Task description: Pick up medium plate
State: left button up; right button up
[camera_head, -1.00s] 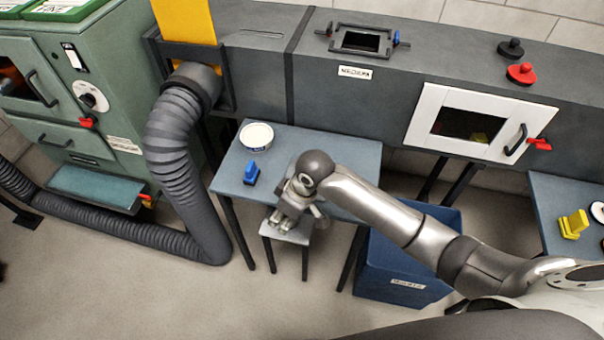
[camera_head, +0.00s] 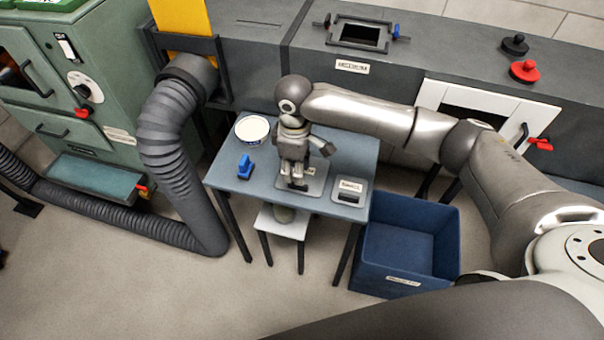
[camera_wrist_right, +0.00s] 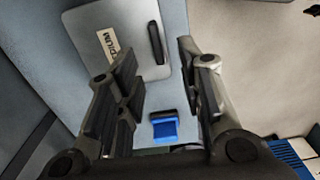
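The medium plate (camera_head: 314,187) is a grey, flat, rounded square with a black bar handle, lying on the blue-grey table (camera_head: 268,197). In the wrist view the plate (camera_wrist_right: 88,22) shows a label partly readable as "…DIUM", and its handle (camera_wrist_right: 156,43) stands upright in the picture. My right gripper (camera_head: 297,184) is over the plate, pointing down. In the wrist view my right gripper (camera_wrist_right: 158,62) has its fingers wide apart, with the handle between them in the picture. I cannot tell the height left above the handle. My left gripper is not in view.
A smaller labelled plate (camera_head: 350,190) lies to the right. A white bowl (camera_head: 252,129) and a blue brush-like object (camera_head: 245,167) stand on the left.

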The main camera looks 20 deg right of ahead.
jog(key=f, duration=0.7)
jog(key=shift+w+d, duration=0.1)
jog(key=shift+w, duration=0.1)
jog(key=shift+r, duration=0.1)
grip_shut()
